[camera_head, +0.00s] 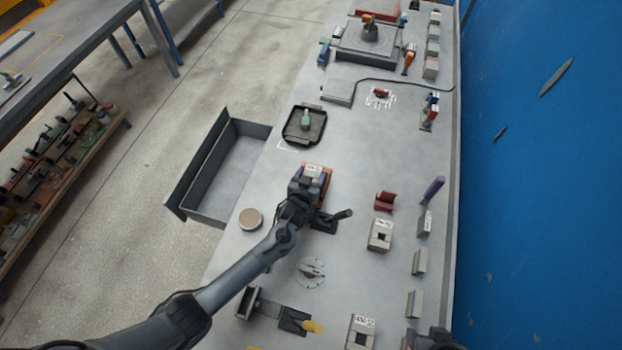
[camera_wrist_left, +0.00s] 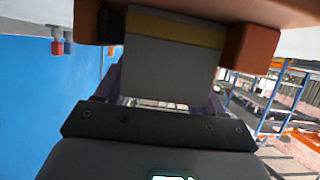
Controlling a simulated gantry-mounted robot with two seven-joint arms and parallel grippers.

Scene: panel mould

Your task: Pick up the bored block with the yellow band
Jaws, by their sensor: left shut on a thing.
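The block with the yellow band (camera_wrist_left: 175,68) is pale grey and fills the middle of the left wrist view, its yellow band running across the upper part. My left gripper (camera_wrist_left: 165,88) is shut on it, with one finger on each side. An orange-brown holder (camera_wrist_left: 250,48) surrounds the block's top end in that view; I cannot tell whether they touch. In the head view the left gripper (camera_head: 304,187) is at the orange holder (camera_head: 327,182), and the pale block top (camera_head: 314,170) shows there. Its bore is hidden.
A black lever (camera_head: 328,220) stands close to the right of my left gripper. Grey blocks with square holes (camera_head: 380,236) (camera_head: 360,334) stand further right and in front. A red block (camera_head: 385,201), round tan disc (camera_head: 250,218) and black tray (camera_head: 304,125) are nearby. An open grey bin (camera_head: 225,165) adjoins the bench's left edge.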

